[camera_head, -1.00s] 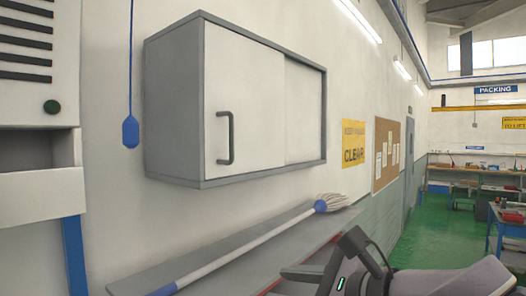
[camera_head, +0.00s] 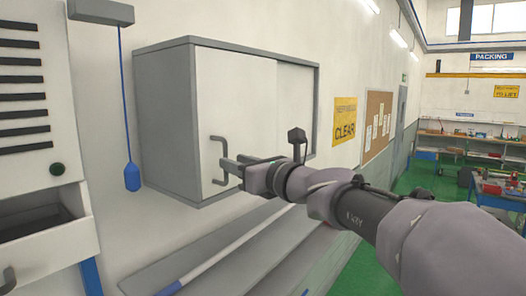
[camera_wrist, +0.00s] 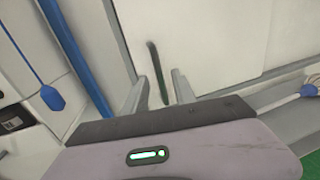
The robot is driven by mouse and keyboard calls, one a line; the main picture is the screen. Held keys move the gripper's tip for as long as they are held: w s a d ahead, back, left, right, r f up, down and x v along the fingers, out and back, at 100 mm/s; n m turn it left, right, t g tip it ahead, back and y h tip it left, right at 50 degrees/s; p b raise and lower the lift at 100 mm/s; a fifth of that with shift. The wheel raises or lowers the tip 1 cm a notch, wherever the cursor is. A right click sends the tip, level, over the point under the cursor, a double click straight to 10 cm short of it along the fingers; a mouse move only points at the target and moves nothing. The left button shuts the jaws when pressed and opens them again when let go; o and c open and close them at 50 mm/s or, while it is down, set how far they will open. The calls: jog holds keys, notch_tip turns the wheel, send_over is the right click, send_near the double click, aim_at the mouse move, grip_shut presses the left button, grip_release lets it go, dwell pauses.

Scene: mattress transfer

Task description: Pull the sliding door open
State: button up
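The grey wall cabinet (camera_head: 165,130) hangs at centre left in the head view. Its white sliding door (camera_head: 235,100) covers the left part of the front, overlapping a second white panel (camera_head: 293,100) on the right. The door's grey upright handle (camera_head: 215,160) is near its lower left edge. My gripper (camera_head: 228,172) reaches in from the right with its fingertips at the handle. In the wrist view the two fingers (camera_wrist: 162,90) stand apart, with the dark handle (camera_wrist: 157,72) between them and a gap visible on each side. Whether either finger touches the handle is unclear.
A blue pendant (camera_head: 132,177) hangs on a cord left of the cabinet. A mop (camera_head: 225,250) lies on the grey ledge (camera_head: 150,275) below. A white unit (camera_head: 45,245) with a drawer stands at far left. The floor at right is green.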

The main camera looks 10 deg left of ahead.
aim_at(226, 179)
jog(key=p+x, duration=0.1)
jog(key=x, duration=0.3)
jog(key=shift+w+a, duration=0.15)
jog(key=shift+a, duration=0.1)
grip_shut()
dwell(1.2)
